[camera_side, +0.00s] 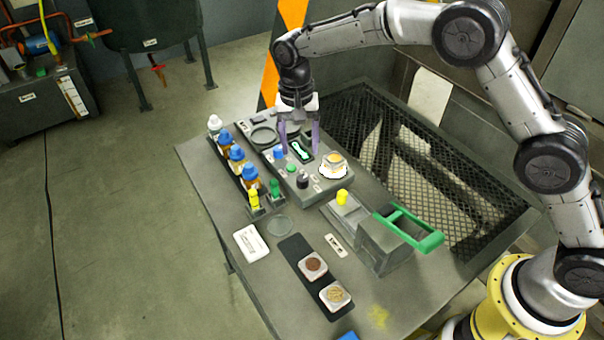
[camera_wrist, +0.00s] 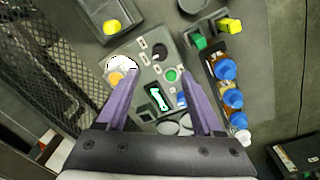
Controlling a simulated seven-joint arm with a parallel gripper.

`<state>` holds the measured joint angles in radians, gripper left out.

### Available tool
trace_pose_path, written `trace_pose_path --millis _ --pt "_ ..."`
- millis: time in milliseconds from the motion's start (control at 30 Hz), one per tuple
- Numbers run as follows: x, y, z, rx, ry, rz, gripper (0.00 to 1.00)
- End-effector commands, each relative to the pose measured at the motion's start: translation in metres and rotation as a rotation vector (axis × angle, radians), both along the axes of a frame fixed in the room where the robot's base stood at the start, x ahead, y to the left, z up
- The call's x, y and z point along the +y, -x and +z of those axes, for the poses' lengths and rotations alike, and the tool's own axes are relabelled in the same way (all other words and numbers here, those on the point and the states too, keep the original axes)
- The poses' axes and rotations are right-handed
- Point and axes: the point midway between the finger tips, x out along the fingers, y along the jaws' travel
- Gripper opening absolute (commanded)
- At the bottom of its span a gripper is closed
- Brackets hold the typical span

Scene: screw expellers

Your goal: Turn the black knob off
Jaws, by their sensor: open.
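The black knob (camera_side: 302,180) stands upright on the grey control panel (camera_side: 312,190), at its front end in the side view, near a green button (camera_side: 291,169). In the wrist view the black knob (camera_wrist: 160,51) shows beyond the fingertips, uncovered. My gripper (camera_side: 299,150) is open and empty. Its two purple fingers hang above the panel, behind the knob in the side view and apart from it. In the wrist view my gripper (camera_wrist: 157,76) has its fingers spread on either side of a lit green display (camera_wrist: 157,97).
A blue knob (camera_side: 278,153) and a white-rimmed piece with a yellow centre (camera_side: 333,164) are on the panel. Blue-capped bottles (camera_side: 237,154) stand to the left. A yellow-topped block (camera_side: 342,198) and a machine with a green handle (camera_side: 430,241) stand to the right.

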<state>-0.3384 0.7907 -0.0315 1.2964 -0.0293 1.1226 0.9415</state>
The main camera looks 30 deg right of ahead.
Motion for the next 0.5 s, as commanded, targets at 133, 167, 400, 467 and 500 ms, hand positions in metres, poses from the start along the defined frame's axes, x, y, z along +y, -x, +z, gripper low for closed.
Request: trace_pose_path --millis 133,167,400,467,500 --pt "-0.002 0.001 -0.031 0.003 0.001 -0.001 0.68" --pt "-0.002 0.002 -0.037 0.005 0.002 -0.001 0.68" --pt "-0.004 0.003 -0.079 0.002 0.001 -0.001 0.68" --pt "-0.004 0.003 -0.086 0.001 0.0 -0.001 0.68" --pt "-0.004 0.002 -0.09 0.0 0.0 -0.001 0.68"
